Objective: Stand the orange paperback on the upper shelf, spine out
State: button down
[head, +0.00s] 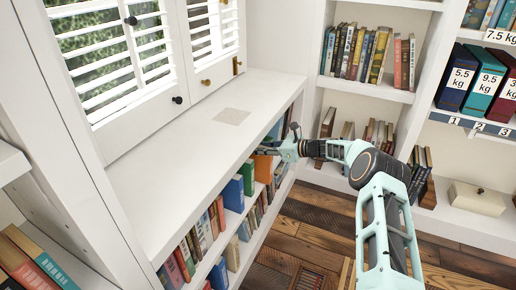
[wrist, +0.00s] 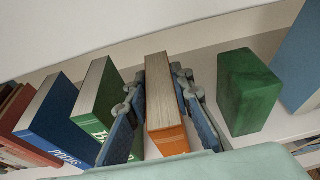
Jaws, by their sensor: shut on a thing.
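The orange paperback (wrist: 170,138) is between the fingers of my gripper (wrist: 165,118) in the wrist view. Its orange spine faces my wrist camera and its pale page edge is up; it looks upright. In the head view the orange paperback (head: 263,166) shows at the upper shelf (head: 233,222) of the low bookcase, partly behind my gripper (head: 281,151). A green book (wrist: 96,105) stands to its left and a green block (wrist: 247,92) to its right. I cannot tell whether its bottom touches the shelf.
A blue book (wrist: 52,120) leans left of the green book, and another blue thing (wrist: 300,58) stands at the far right. The white bench top (head: 190,130) lies just above the shelf. Tall shelves with books and binders (head: 475,80) stand at the right.

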jog(key=c, duration=1.6)
grip_release()
jog(key=shift+f, duration=0.1)
